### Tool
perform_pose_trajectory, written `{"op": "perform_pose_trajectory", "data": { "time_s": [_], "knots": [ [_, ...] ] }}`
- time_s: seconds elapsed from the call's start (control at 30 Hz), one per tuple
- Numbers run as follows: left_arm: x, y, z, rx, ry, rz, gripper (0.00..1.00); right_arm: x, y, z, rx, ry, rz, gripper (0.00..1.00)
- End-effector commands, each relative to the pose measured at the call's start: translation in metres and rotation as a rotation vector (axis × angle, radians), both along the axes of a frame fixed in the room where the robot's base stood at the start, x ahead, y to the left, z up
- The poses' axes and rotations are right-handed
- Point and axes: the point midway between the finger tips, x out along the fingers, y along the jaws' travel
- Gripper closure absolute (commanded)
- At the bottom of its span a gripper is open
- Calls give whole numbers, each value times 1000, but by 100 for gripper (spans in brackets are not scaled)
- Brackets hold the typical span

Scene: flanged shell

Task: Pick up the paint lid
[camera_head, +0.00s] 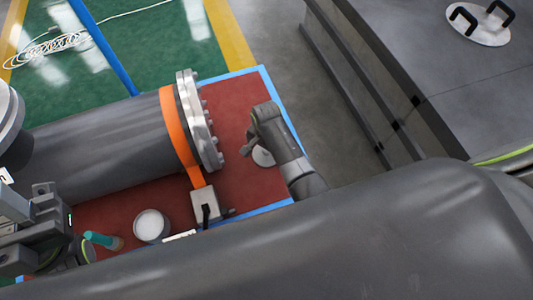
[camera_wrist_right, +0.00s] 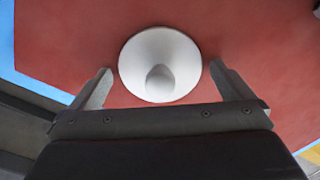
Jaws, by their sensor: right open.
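The paint lid (camera_head: 263,157) is a pale round disc lying on the red mat (camera_head: 232,110), partly hidden by my right gripper (camera_head: 250,143). In the right wrist view the lid (camera_wrist_right: 135,58) is a white disc with a rounded grey knob-like centre. My right gripper (camera_wrist_right: 160,69) is open there, with one finger on each side of the lid, and nothing is held. Whether the fingers touch the lid cannot be told. Grey parts, probably of my left arm, show at the lower left of the head view; its jaws cannot be made out.
A large dark pipe (camera_head: 100,145) with an orange band and a bolted flange (camera_head: 200,120) stands left of the lid. A white-topped can (camera_head: 151,225), a teal-handled tool (camera_head: 100,239) and a small grey box (camera_head: 205,203) are nearby. A grey block (camera_head: 420,60) is at right.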

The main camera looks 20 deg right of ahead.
Motion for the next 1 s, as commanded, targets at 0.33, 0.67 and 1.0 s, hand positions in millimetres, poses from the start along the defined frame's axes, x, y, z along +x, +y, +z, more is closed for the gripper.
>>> {"op": "perform_pose_trajectory", "data": {
  "time_s": [0.33,0.67,1.0],
  "knots": [
    [0,0,1,0,0,0,64,0,0,1,0,0,0,24],
    [1,0,1,0,3,1,64,0,0,1,0,0,0,42],
    [3,-2,13,24,25,16,64,0,0,24,0,0,-1,42]
  ]
}}
